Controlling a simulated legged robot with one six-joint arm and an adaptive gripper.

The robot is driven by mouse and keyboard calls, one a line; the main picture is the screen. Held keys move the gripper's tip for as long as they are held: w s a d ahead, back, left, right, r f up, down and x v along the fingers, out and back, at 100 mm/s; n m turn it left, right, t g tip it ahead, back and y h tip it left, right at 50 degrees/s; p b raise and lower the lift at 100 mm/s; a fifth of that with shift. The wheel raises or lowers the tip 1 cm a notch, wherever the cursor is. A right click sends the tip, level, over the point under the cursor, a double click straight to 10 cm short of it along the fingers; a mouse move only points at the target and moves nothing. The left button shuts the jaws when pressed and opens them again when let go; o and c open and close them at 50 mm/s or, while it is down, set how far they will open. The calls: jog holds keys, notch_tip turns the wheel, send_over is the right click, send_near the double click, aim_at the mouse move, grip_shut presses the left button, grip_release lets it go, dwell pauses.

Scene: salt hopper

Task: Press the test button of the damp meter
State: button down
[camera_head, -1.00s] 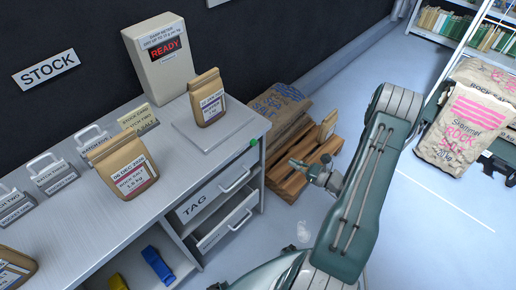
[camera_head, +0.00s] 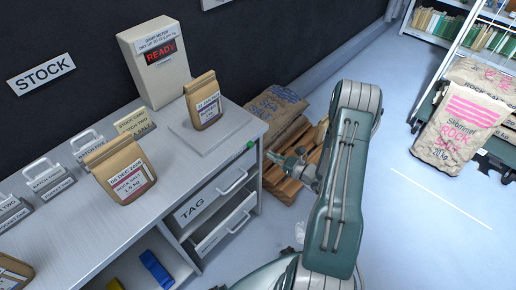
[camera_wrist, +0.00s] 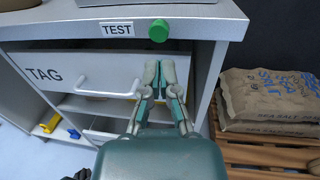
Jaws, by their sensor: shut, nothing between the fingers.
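The damp meter (camera_head: 152,62) is a pale box at the back of the bench, its display reading READY. A paper bag (camera_head: 206,100) stands on the flat plate (camera_head: 212,132) in front of it. The round green test button (camera_head: 251,145) is on the bench's front edge, at its right end. In the wrist view the green button (camera_wrist: 158,31) sits just right of a TEST label (camera_wrist: 117,29). My gripper (camera_head: 271,156) is shut and empty. In the wrist view its fingertips (camera_wrist: 160,66) appear just below the button, apparently apart from it.
The TAG drawer (camera_wrist: 70,82) with its bar handle (camera_wrist: 107,92) is below the button. Sacks (camera_wrist: 270,98) on a wooden pallet (camera_wrist: 270,153) stand to the right. Labelled bags and card holders occupy the bench's left. The floor right of my arm is mostly clear.

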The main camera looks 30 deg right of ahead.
aim_at(251, 145)
jog(key=x, duration=0.6)
